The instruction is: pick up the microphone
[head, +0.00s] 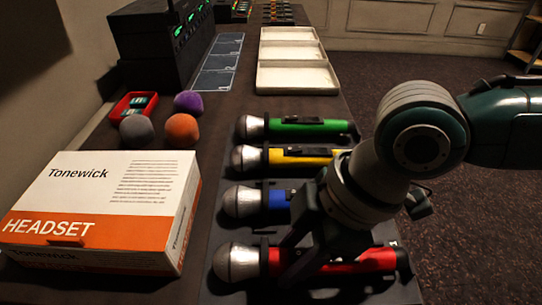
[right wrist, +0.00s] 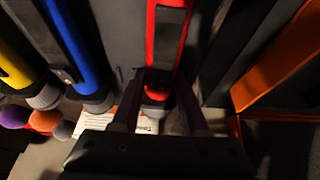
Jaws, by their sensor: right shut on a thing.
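A row of microphones lies on the dark desk: green (head: 305,127), yellow (head: 305,157), blue (head: 278,199) and red (head: 360,261), each with a silver ball head on the left. My right gripper (head: 285,258) is over the red microphone, the nearest one, and is shut on its body. In the right wrist view the fingers (right wrist: 160,112) stand on either side of the red microphone (right wrist: 165,42). My arm hides part of the blue microphone. I cannot tell whether the red microphone is clear of its dark holder. My left gripper is not in view.
A white and orange headset box (head: 105,205) stands left of the microphones. Purple (head: 188,103), orange (head: 181,129) and grey (head: 136,130) foam balls and a small red tray (head: 119,106) lie behind it. An empty white divided tray (head: 297,80) is farther back.

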